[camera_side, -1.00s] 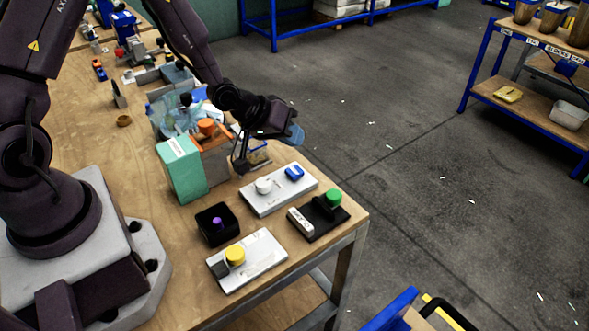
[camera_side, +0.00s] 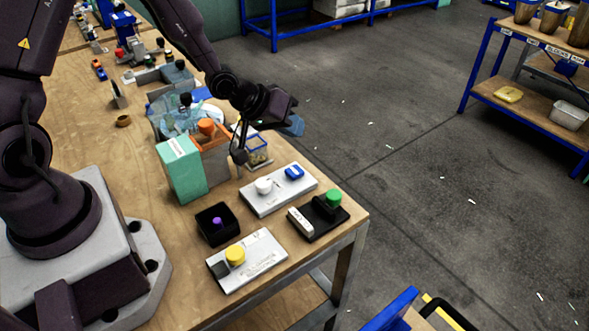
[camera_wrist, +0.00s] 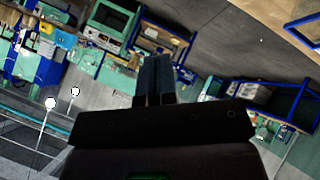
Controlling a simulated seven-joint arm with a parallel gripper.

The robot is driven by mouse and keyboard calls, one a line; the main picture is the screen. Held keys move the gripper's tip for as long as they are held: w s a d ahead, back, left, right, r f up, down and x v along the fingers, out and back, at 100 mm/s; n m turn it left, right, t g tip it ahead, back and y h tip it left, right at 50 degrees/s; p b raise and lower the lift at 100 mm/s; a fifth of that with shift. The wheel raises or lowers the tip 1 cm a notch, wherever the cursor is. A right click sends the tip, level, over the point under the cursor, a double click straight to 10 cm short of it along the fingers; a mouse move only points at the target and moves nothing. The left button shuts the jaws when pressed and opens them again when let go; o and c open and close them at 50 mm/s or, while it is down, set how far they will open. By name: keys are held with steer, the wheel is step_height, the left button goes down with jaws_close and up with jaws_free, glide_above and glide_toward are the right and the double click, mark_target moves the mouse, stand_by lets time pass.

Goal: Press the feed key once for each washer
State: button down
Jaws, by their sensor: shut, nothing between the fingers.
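My gripper (camera_side: 291,126) is shut and empty, held above the back right part of the bench, pointing to the right. Its closed fingers (camera_wrist: 154,80) show in the wrist view against the far room. Several buttons stand near the bench's front corner: a white button (camera_side: 263,186) and a blue one (camera_side: 293,173) on a pale plate, a green one (camera_side: 333,197) on a black base, a yellow one (camera_side: 235,255) on another pale plate, and a purple one (camera_side: 217,222) in a black box. I cannot tell which is the feed key. No washers can be made out.
A green carton (camera_side: 182,170), an orange knob (camera_side: 206,126) and a small blue-rimmed clear box (camera_side: 258,152) stand behind the buttons. The bench edge (camera_side: 352,235) is close on the right. A shelf unit (camera_side: 530,105) stands far right.

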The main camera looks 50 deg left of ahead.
mark_target(292, 169)
steer(key=shift+f, duration=3.7)
steer(key=shift+f, duration=0.1)
steer(key=shift+f, duration=0.3)
steer(key=shift+f, duration=0.5)
steer(key=shift+r, duration=0.95)
steer(key=shift+r, duration=2.5)
